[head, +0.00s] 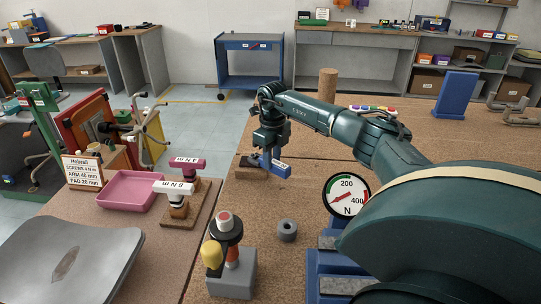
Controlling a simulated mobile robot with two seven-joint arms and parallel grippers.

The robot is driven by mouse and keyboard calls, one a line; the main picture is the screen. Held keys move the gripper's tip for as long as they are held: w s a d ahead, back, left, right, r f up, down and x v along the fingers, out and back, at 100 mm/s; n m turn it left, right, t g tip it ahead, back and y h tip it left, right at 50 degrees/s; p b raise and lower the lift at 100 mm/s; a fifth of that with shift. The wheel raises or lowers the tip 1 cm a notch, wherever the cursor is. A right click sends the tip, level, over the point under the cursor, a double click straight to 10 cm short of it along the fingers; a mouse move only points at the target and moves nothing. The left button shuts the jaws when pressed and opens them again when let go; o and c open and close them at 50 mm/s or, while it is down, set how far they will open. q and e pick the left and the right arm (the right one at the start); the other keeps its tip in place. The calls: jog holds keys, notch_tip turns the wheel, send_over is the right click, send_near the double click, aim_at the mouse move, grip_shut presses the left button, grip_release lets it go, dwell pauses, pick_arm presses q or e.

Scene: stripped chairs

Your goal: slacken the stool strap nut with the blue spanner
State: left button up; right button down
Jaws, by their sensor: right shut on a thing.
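My right gripper (267,153) reaches in from the right and points down at the far left edge of the brown worktop. It is shut on a blue tool with a white label (278,168), which looks like the blue spanner. The tool sits low, at or just above a dark block (247,161); I cannot tell whether they touch. A pink-headed tool (187,163) and a white-headed tool (173,187) stand on a wooden base to the left. I cannot make out the stool strap nut. My left gripper is out of view.
A pink tray (131,190) and a sign (83,172) stand at left, near an orange-red frame (84,128) by a green stand. A grey seat panel (68,262) lies in front. A grey ring (287,230), a grey-based fixture (231,273) and a dial gauge (347,195) are nearer me.

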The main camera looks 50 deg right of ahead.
aim_at(284, 166)
jog(key=shift+s+d+p, duration=0.15)
jog(key=shift+s+p, duration=0.95)
jog(key=shift+s, duration=1)
jog(key=shift+r, duration=0.1)
notch_tip(284, 166, up, 3)
jog(key=shift+p, duration=1.25)
jog(key=shift+r+p, duration=0.35)
jog(key=shift+r, duration=0.65)
jog(key=shift+f, duration=0.1)
